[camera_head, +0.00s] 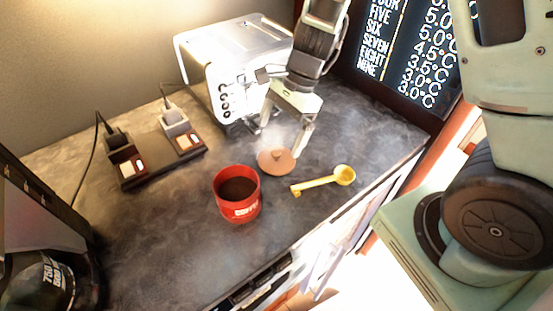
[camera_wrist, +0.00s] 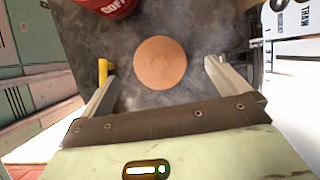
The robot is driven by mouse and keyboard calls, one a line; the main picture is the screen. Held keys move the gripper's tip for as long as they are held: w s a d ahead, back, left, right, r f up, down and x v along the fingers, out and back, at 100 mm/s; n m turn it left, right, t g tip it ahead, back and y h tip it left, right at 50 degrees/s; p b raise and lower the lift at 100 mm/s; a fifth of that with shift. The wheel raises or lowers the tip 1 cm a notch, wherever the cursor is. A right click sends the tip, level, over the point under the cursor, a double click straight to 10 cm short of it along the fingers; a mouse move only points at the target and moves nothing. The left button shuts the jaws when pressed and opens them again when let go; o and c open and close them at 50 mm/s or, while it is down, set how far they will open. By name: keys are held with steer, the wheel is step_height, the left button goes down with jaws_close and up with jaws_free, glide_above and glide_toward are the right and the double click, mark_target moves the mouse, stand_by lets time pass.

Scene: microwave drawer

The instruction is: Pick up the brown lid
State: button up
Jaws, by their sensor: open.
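The brown lid (camera_head: 277,161) is a round disc with a small knob, lying on the dark countertop beside the red coffee can. In the wrist view the lid (camera_wrist: 160,62) sits ahead of my gripper, roughly centred between the fingers. My gripper (camera_head: 283,138) is open and empty, above the counter close to the lid. Its two fingers (camera_wrist: 160,78) are spread wider than the lid in the wrist view. I cannot tell the exact height of the fingertips above the lid.
The open red can (camera_head: 240,208) with dark contents stands left of the lid. A yellow scoop (camera_head: 325,181) lies to the right. A white toaster-like appliance (camera_head: 212,77) stands behind, and a dark power strip (camera_head: 158,160) with plugs lies left. The counter's front edge is nearby.

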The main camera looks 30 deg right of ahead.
mark_target(277, 152)
steer(key=shift+d+f+x, duration=0.1)
steer(key=shift+d+x, duration=0.05)
steer(key=shift+x, duration=0.9)
steer(key=shift+d+f+x, duration=0.1)
steer(key=shift+d+x, duration=0.1)
steer(key=shift+x, duration=0.8)
steer(key=shift+d+x, duration=0.15)
steer(key=shift+x, duration=0.9)
steer(key=shift+s, duration=0.2)
steer(key=c, duration=0.9)
